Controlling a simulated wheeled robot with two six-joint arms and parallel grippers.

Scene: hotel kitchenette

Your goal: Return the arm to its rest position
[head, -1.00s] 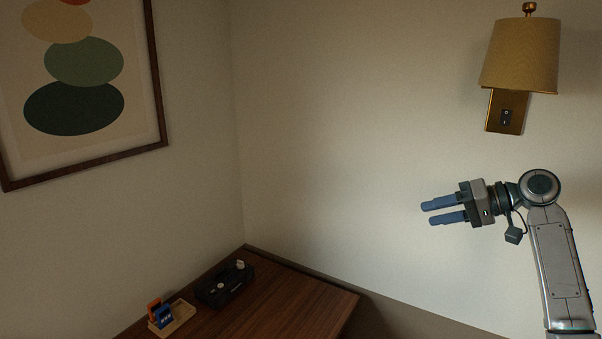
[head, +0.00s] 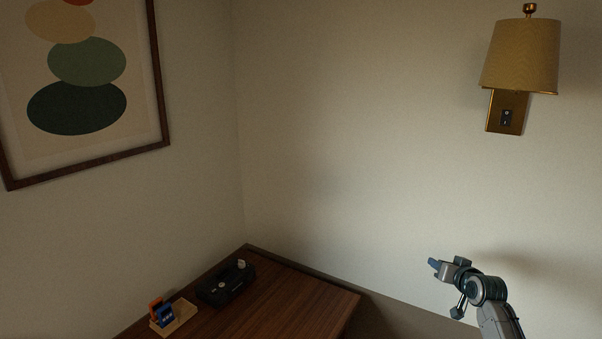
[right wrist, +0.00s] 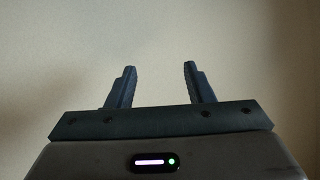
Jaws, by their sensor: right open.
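My right gripper (head: 434,264) is at the lower right of the head view, in front of the bare wall and to the right of the wooden table. It points left and holds nothing. In the right wrist view the two blue fingers of this gripper (right wrist: 158,88) stand apart, with only blank wall between and beyond them. My left gripper is not in the head view.
A wooden table (head: 290,305) fills the corner at the bottom. On it are a black device (head: 226,284) and a light wooden holder (head: 185,318) with blue and orange packets. A wall lamp (head: 520,60) with a switch hangs at upper right. A framed picture (head: 160,90) hangs at left.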

